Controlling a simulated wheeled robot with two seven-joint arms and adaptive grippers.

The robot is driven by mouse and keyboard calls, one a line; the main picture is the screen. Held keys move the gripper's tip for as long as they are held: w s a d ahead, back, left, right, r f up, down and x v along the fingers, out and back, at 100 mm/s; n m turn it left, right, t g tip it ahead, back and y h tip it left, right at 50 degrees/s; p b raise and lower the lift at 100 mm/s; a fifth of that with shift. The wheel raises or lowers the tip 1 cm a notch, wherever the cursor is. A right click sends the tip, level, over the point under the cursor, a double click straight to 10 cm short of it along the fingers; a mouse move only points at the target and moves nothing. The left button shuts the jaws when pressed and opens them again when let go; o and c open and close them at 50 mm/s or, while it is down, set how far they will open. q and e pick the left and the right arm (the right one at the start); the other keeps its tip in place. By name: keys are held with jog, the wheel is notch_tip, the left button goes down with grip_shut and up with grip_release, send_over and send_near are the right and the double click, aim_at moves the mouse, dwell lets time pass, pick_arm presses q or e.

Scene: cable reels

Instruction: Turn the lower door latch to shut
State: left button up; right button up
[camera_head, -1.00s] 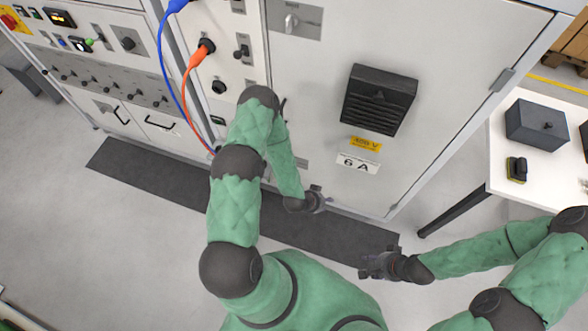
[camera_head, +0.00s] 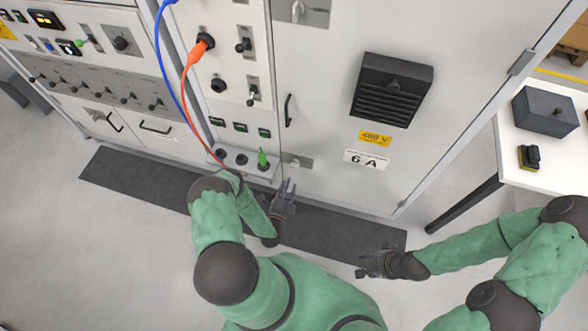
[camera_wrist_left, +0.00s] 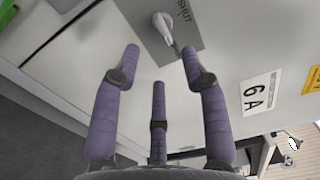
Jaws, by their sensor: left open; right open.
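The lower door latch (camera_head: 295,163) is a small metal knob on a grey plate at the bottom left of the cabinet door (camera_head: 430,40). In the left wrist view, the latch (camera_wrist_left: 163,25) shows as a pale lever on its grey plate, just beyond the fingertips. My left gripper (camera_head: 287,188) is open, empty and just below the latch in the head view. Its fingers (camera_wrist_left: 160,58) are spread toward the plate; I see no contact with the lever. My right gripper (camera_head: 370,262) is open and empty, low over the floor, away from the door.
An upper latch (camera_head: 298,10) and a black door handle (camera_head: 288,110) are on the same door. A black vent box (camera_head: 392,90) sticks out from it. A green plug (camera_head: 262,160) and an orange cable (camera_head: 186,85) are left of the latch. A white table (camera_head: 510,150) stands at right.

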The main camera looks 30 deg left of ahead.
aim_at(295, 164)
pick_arm(q)
jog(key=b+x, duration=0.2)
jog(key=x, duration=0.7)
jog(key=shift+w, duration=0.1)
jog(key=shift+d, duration=0.1)
grip_shut()
